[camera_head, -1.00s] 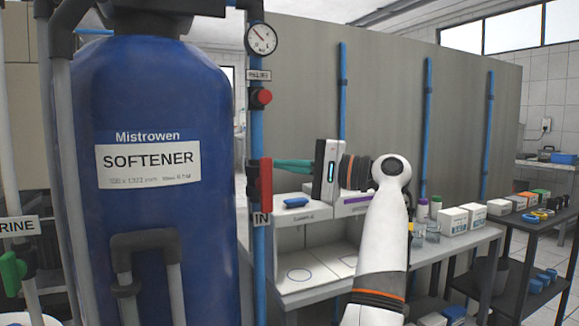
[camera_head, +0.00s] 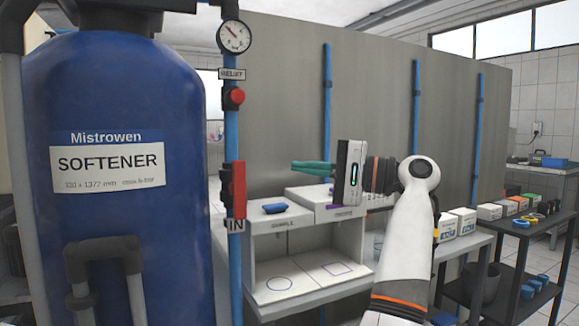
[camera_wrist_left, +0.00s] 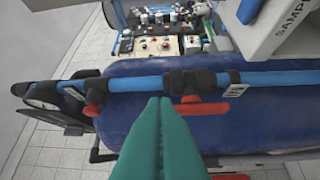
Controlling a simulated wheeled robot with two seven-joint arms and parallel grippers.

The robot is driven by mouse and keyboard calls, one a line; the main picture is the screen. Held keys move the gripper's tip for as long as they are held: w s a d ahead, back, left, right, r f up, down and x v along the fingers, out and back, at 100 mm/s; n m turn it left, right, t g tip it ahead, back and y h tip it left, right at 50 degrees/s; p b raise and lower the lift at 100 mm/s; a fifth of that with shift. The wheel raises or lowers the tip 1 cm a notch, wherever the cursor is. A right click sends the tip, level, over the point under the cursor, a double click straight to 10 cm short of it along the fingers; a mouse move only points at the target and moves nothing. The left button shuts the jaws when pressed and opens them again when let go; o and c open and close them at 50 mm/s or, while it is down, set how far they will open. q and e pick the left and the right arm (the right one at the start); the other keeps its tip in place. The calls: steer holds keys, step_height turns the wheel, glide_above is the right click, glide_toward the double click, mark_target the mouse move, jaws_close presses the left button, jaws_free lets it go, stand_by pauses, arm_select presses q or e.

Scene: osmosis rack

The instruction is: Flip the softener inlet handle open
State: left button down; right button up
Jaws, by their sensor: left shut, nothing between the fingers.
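The softener inlet handle (camera_head: 239,188) is a red lever on the blue vertical pipe, just above the "IN" label (camera_head: 235,226). It stands upright, along the pipe. In the left wrist view the red handle (camera_wrist_left: 203,109) lies lengthwise beside the pipe, right of the fingertips. My left gripper (camera_head: 294,168) is shut and empty, with green fingers pointing left toward the pipe. A clear gap separates its tips from the handle in the head view. The closed fingers (camera_wrist_left: 160,101) also show in the left wrist view. My right gripper is out of view.
The blue softener tank (camera_head: 120,230) stands left of the pipe. A red relief knob (camera_head: 237,96) and a gauge (camera_head: 234,37) sit higher on the pipe. A white sample bench (camera_head: 300,290) is behind the gripper; a dark cart (camera_head: 540,225) stands at right.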

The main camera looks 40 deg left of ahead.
arm_select(q)
steer(key=shift+w+p+v, duration=0.1)
steer(key=shift+p+v, duration=0.05)
steer(key=shift+v, duration=1.2)
steer(key=shift+w+p+v, duration=0.15)
steer(key=shift+v, duration=1.15)
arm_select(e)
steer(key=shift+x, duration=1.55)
arm_select(q)
steer(key=shift+a, duration=0.2)
